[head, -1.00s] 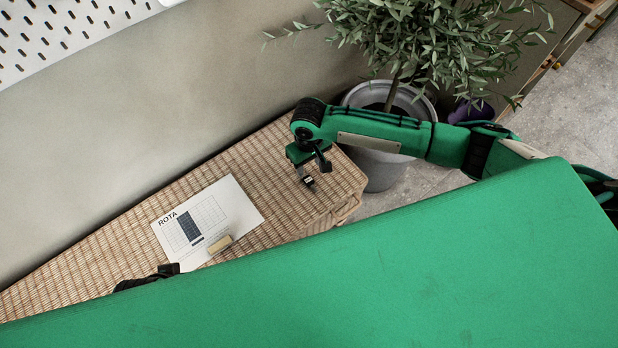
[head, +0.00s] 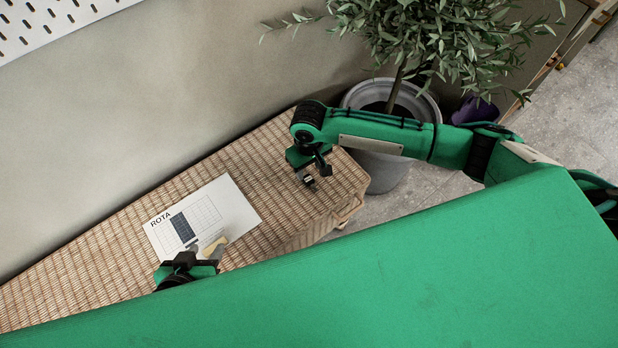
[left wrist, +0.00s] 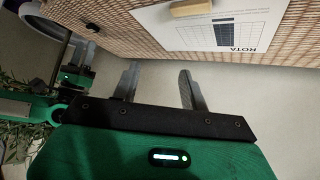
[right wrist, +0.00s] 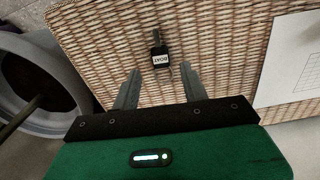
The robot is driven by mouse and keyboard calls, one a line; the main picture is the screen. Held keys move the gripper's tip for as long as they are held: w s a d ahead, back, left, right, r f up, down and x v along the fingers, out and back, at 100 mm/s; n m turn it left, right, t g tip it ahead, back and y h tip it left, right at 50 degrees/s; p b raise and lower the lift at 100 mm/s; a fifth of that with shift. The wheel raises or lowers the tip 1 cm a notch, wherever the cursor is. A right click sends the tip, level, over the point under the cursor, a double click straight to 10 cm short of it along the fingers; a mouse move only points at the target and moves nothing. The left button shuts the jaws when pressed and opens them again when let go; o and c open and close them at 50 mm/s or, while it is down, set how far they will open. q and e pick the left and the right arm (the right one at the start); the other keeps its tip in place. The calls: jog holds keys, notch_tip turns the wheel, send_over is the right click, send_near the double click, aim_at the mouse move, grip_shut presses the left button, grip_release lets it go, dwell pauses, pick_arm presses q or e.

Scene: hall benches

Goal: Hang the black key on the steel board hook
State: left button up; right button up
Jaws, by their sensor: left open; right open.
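A black key (right wrist: 157,56) with a white label reading BOAT lies on the woven bench top (right wrist: 215,40) in the right wrist view. It also shows small in the head view (head: 309,182). My right gripper (right wrist: 160,69) is open, its fingertips just short of the key and on either side of its line; nothing is between them. In the head view the right gripper (head: 314,171) is over the bench's right end. My left gripper (head: 206,250) is open and empty by the near edge of the bench. The white perforated board (head: 50,22) is cut off at top left; no steel hook shows.
A ROTA sheet (head: 215,205) lies on the bench with a small beige block (head: 214,246) by its lower edge, close to my left gripper. A potted tree (head: 385,178) stands past the bench's right end. The bench top between sheet and key is clear.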

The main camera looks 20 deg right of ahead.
aim_at(309, 180)
jog(key=shift+f+b, duration=0.85)
jog(key=shift+b, duration=0.1)
jog(key=shift+f, duration=0.4)
pick_arm(q)
jog(key=shift+w+d+r+t+h, duration=0.1)
jog(key=shift+w+d+t+h, duration=0.15)
jog(key=shift+d+t+h, duration=0.45)
jog(key=shift+w+d+r+t+h, duration=0.1)
jog(key=shift+w+d+t, duration=0.25)
jog(key=shift+d, duration=0.65)
pick_arm(e)
jog(key=shift+f, duration=1.45)
pick_arm(q)
jog(key=shift+s, duration=0.1)
